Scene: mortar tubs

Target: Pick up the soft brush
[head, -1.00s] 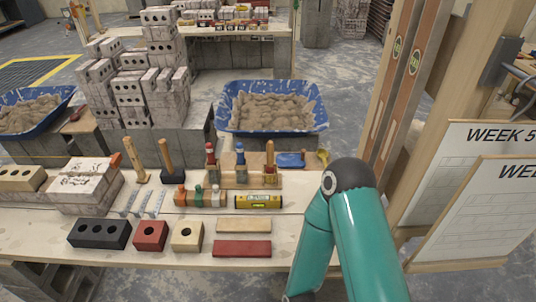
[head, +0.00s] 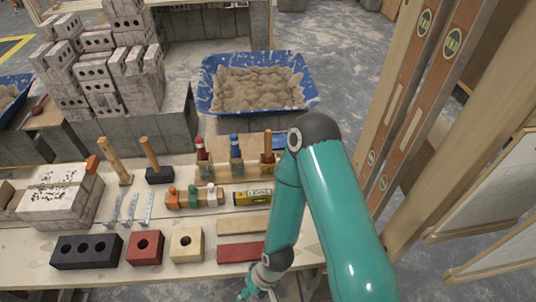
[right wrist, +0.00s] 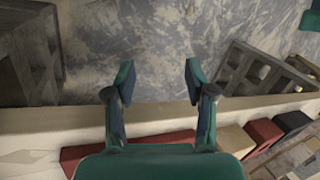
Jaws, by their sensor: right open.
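I cannot tell for certain which tool is the soft brush. In the head view, a wooden rack on the bench holds upright tools: a red-topped one (head: 201,150), a blue-topped one (head: 236,146) and a wooden-handled one with red low down (head: 268,147). My arm partly hides the rack's right end. My right gripper (right wrist: 158,78) is open and empty in the wrist view, its fingertips over the floor beyond the bench edge (right wrist: 155,111). In the head view it shows small at the bottom edge (head: 257,293), well in front of the rack. My left gripper is not in view.
A black holed brick (head: 85,251), a red block (head: 145,247), a tan block (head: 186,245) and a flat red piece (head: 241,252) line the front. A yellow level (head: 253,196) lies behind them. A blue mortar tub (head: 211,99) stands behind the bench. Wooden posts rise at right.

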